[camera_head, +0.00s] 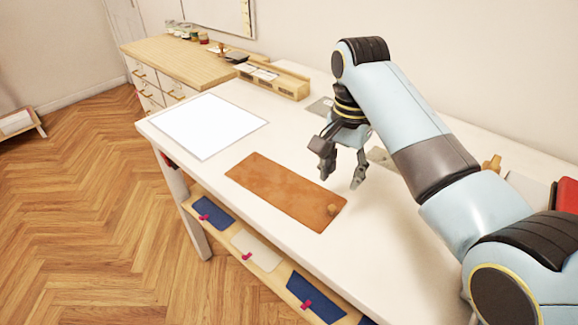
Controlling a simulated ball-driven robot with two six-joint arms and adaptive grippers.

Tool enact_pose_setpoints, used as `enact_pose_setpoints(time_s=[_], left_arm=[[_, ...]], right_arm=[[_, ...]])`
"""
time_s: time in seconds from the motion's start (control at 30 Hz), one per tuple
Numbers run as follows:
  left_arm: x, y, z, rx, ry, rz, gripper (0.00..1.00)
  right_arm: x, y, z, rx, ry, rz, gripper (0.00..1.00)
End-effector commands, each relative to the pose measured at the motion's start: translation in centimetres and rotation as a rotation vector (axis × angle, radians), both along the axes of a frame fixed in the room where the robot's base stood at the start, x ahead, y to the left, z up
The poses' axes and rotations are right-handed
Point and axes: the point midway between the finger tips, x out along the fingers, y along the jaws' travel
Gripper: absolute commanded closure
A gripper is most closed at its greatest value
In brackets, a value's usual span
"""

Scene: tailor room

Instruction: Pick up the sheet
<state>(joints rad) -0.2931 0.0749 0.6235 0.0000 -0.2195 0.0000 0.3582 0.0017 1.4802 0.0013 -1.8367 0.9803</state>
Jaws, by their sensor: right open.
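A white sheet (209,125) lies flat on the left end of the white table. My right gripper (340,180) is open and empty. It hangs above the table, to the right of the sheet, near the upper right part of a brown mat. It is well apart from the sheet. My left gripper is not in the picture.
A wooden organiser (272,80) stands at the back. A shelf under the front edge holds blue pieces (213,214). A wooden cabinet (180,62) stands beyond.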

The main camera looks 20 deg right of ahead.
Motion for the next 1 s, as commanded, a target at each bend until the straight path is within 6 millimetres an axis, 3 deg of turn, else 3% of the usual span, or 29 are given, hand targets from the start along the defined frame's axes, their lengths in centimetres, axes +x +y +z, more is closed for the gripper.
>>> enact_pose_setpoints(time_s=[0.17,0.43,0.8,1.0], left_arm=[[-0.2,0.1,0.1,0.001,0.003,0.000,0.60],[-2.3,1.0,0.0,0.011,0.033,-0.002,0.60],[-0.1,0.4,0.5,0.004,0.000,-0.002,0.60],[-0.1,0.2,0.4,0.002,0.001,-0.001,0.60]], right_arm=[[-0.1,0.1,-2.0,0.001,0.006,0.000,0.55],[-0.1,0.1,-5.5,0.001,0.003,0.000,0.55],[0.2,0.8,-10.2,0.001,0.003,0.001,0.55],[0.3,0.8,-10.8,0.001,0.001,0.000,0.55]])
